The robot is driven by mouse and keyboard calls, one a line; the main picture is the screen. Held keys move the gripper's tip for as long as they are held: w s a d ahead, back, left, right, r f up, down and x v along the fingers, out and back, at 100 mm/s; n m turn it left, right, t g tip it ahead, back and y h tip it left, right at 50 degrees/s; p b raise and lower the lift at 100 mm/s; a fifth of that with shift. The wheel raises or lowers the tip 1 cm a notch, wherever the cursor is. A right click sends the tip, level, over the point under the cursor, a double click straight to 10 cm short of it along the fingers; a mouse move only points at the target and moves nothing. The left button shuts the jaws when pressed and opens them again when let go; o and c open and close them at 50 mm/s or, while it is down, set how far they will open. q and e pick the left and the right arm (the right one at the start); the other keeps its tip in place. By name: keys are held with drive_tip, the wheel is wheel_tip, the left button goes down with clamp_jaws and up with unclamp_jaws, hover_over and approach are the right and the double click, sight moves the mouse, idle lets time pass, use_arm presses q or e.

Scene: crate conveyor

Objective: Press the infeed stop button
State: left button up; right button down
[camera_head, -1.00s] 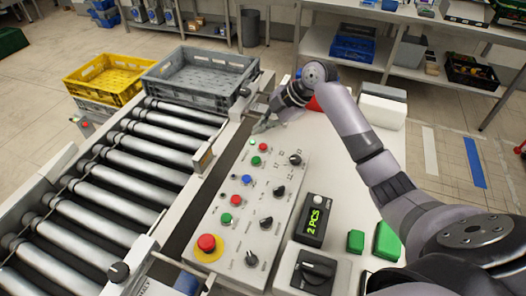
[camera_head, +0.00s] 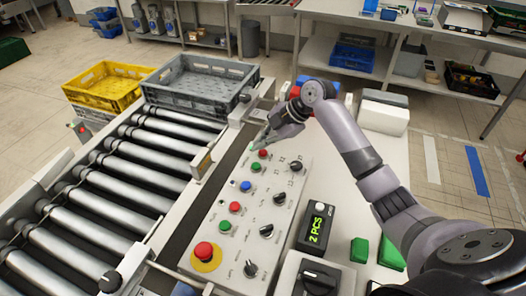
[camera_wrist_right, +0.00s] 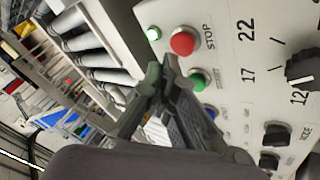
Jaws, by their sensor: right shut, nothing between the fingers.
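The grey control panel (camera_head: 232,262) bears two red push buttons and a larger red mushroom button. The far red button (camera_head: 263,154), beside the word STOP in the right wrist view (camera_wrist_right: 183,42), is next to a green button (camera_head: 256,167). My right gripper (camera_head: 257,144) is shut and empty, just above the panel's far end and close to this red button. In the wrist view its fingertips (camera_wrist_right: 161,68) are just beside the red button; I cannot tell whether they touch. The label naming the infeed is not readable. My left gripper is not in view.
A nearer red button (camera_head: 235,207), the red mushroom button on yellow (camera_head: 204,250), a blue button (camera_head: 246,186) and black knobs share the panel. A roller conveyor (camera_head: 115,187) with a grey crate (camera_head: 190,101) lies to the left. A counter (camera_head: 314,258) stands right of the panel.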

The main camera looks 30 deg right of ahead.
sight(262, 153)
drive_tip(key=shift+f, duration=0.15)
idle(0.7)
drive_tip(key=shift+f, duration=0.25)
drive_tip(key=shift+f+b, duration=0.3)
drive_tip(key=shift+f, duration=0.25)
idle(0.8)
drive_tip(key=shift+r, duration=0.15)
drive_tip(key=shift+r+p, duration=0.8)
wheel_tip(262, 153, up, 5)
drive_tip(key=p, duration=0.4)
idle(0.7)
